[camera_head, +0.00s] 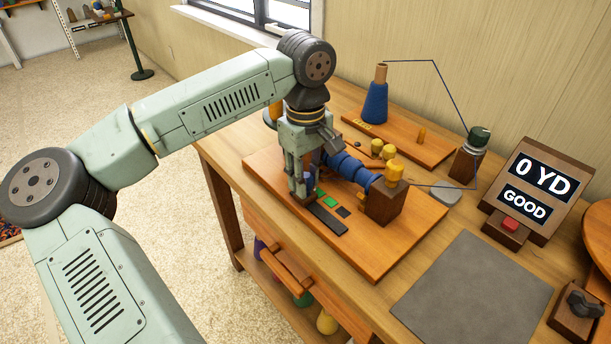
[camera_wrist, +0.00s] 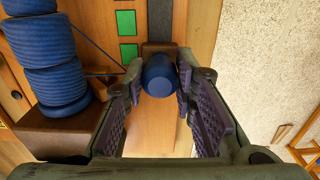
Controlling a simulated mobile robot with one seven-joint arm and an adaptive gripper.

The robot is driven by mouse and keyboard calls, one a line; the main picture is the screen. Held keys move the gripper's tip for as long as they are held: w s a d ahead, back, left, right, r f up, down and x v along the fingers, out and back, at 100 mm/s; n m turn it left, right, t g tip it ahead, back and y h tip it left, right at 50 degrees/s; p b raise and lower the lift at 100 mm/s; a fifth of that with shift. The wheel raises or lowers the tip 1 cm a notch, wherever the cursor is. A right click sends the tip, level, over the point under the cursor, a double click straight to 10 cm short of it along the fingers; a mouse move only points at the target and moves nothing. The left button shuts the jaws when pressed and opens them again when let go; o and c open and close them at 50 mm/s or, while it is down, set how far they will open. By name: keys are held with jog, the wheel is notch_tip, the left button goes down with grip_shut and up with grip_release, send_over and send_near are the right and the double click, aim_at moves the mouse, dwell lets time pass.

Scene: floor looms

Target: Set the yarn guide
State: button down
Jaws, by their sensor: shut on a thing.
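The yarn guide appears to be a brown slider block (camera_wrist: 152,47) with a blue round knob (camera_wrist: 158,76), on a dark track (camera_wrist: 160,22). In the head view the track (camera_head: 327,219) runs along the orange-brown board beside green marks (camera_head: 330,202). My gripper (camera_head: 302,194) points down at the track's far-left end and is shut on the blue knob. In the wrist view my gripper (camera_wrist: 157,95) has a finger on each side of the knob. Green marks (camera_wrist: 126,22) lie beside the track. A blue yarn winding (camera_wrist: 52,62) sits left, with a strand running toward the block.
A blue yarn cone (camera_head: 376,102) stands at the back, its strand crossing to a tensioner post (camera_head: 478,138). The display (camera_head: 531,187) reads "0 YD" and "GOOD", above a red button (camera_head: 511,224). A grey mat (camera_head: 473,292) lies clear at the front right.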

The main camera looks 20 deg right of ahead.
jog(key=shift+s+d+f, duration=0.1)
jog(key=shift+s+d, duration=0.05)
jog(key=shift+s, duration=0.2)
jog(key=s, duration=0.2)
jog(key=s+d+b, duration=0.1)
jog(key=s, duration=0.1)
jog(key=s+d+b, duration=0.1)
jog(key=s, duration=0.1)
jog(key=shift+s+d, duration=0.15)
jog(key=shift+s, duration=0.15)
jog(key=c, duration=1.3)
grip_release()
jog(key=shift+r, duration=0.2)
notch_tip(320, 180, up, 12)
jog(key=shift+f, duration=0.1)
